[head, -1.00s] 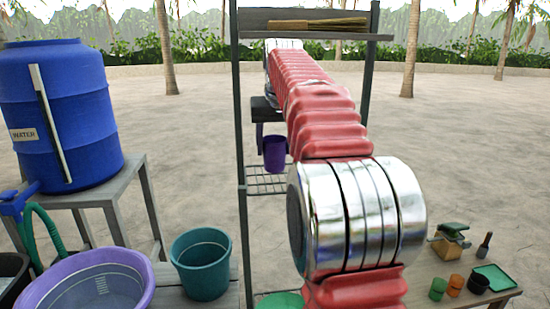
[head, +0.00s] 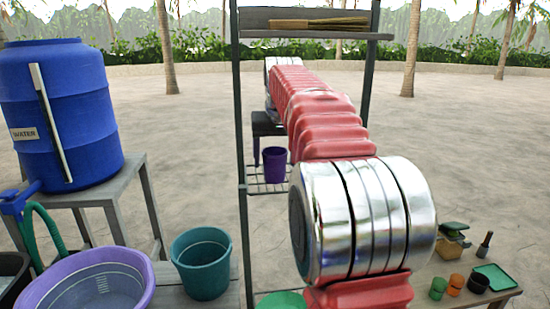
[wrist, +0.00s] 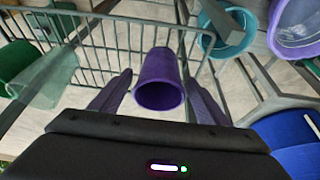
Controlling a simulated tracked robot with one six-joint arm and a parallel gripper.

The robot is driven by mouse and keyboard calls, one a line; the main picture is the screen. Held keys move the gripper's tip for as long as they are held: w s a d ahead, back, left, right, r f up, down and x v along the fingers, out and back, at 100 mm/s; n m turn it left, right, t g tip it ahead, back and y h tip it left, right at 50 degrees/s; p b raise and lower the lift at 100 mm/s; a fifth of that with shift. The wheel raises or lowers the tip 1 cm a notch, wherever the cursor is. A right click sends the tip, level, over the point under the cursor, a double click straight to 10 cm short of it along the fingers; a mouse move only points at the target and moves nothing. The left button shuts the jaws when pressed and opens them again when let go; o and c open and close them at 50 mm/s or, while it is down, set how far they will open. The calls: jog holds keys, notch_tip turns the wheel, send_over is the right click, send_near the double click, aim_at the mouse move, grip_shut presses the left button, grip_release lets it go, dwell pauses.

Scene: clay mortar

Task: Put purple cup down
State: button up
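The purple cup (head: 274,165) appears to stand upright on the wire rack (head: 256,187) of the tall shelf, beyond my arm. In the wrist view the purple cup (wrist: 159,70) lies between my gripper's two fingers, its dark mouth towards the camera. My gripper (wrist: 160,78) is open around the cup, with a narrow gap showing on each side. In the head view one finger of my gripper (head: 257,150) hangs just left of the cup. The other finger is hidden by my arm.
The shelf's dark post (head: 241,130) stands left of the cup, and its upper board (head: 300,36) holds a straw bundle. A blue water barrel (head: 60,115), purple basin (head: 90,280) and teal bucket (head: 202,263) stand left. Small pots and a green tray (head: 495,277) lie right.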

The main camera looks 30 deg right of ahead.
jog(key=shift+r, duration=0.1)
jog(key=v, duration=1.2)
jog(key=shift+a, duration=0.1)
dwell(0.8)
jog(key=s+a+f+n, duration=0.1)
jog(key=s+a+f, duration=0.1)
jog(key=a, duration=0.3)
jog(key=s+a+f+n, duration=0.1)
jog(key=s+a+f, duration=0.15)
jog(key=a, duration=0.25)
jog(key=s+a+f+n, duration=0.1)
jog(key=s+a+f, duration=0.4)
jog(key=s+f, duration=0.1)
jog(key=s+a+f+n+t+y, duration=0.1)
jog(key=s+a+f, duration=0.4)
jog(key=s+f, duration=0.2)
jog(key=s+a+f+n+y, duration=0.1)
jog(key=s+a+f, duration=0.4)
jog(key=s+f, duration=0.2)
notch_tip(320, 180, down, 2)
jog(key=shift+a+f, duration=0.1)
jog(key=shift+a, duration=0.1)
jog(key=shift+c, duration=0.4)
